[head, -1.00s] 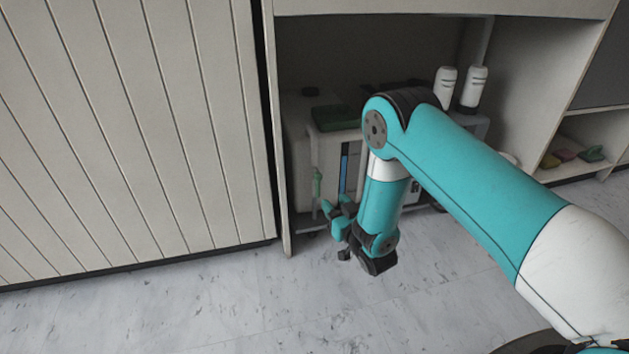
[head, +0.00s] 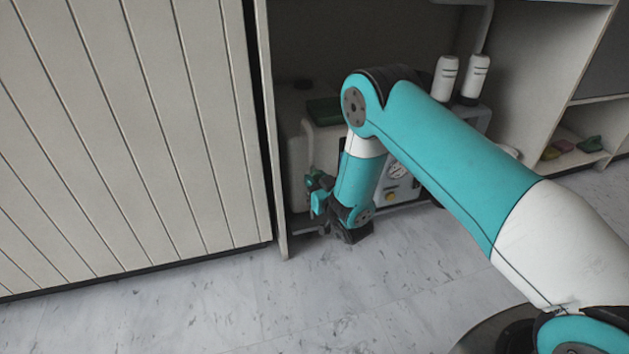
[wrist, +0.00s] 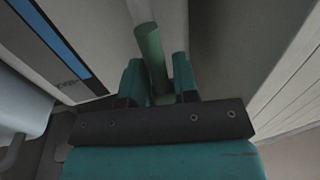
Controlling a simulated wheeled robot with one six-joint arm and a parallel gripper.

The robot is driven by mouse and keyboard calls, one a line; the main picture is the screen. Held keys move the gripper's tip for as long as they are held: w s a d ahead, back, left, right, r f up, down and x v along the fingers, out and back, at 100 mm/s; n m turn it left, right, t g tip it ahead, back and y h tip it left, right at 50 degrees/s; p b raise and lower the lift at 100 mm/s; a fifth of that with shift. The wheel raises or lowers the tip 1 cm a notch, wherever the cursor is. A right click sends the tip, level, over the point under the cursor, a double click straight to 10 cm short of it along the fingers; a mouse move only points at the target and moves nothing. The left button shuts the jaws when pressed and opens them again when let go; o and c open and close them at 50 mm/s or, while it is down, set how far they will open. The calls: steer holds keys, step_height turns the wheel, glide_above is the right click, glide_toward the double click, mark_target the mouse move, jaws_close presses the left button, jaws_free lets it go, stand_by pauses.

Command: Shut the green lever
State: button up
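The green lever (wrist: 150,45) is a round green bar, seen in the wrist view between the two teal fingers of my gripper (wrist: 160,82). The fingers are apart on either side of it. The left finger is very close to the lever or touching it, and a narrow gap shows at the right finger. There the gripper mostly hides the lever.
The slatted panel (head: 140,130) and the bay's left edge stand close left of my gripper. Two white bottles (head: 444,78) (head: 473,80) are at the back right. A gauge (head: 397,170) and yellow button (head: 390,197) show on the machine. The floor (head: 200,310) in front is clear.

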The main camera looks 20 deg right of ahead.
jaws_close()
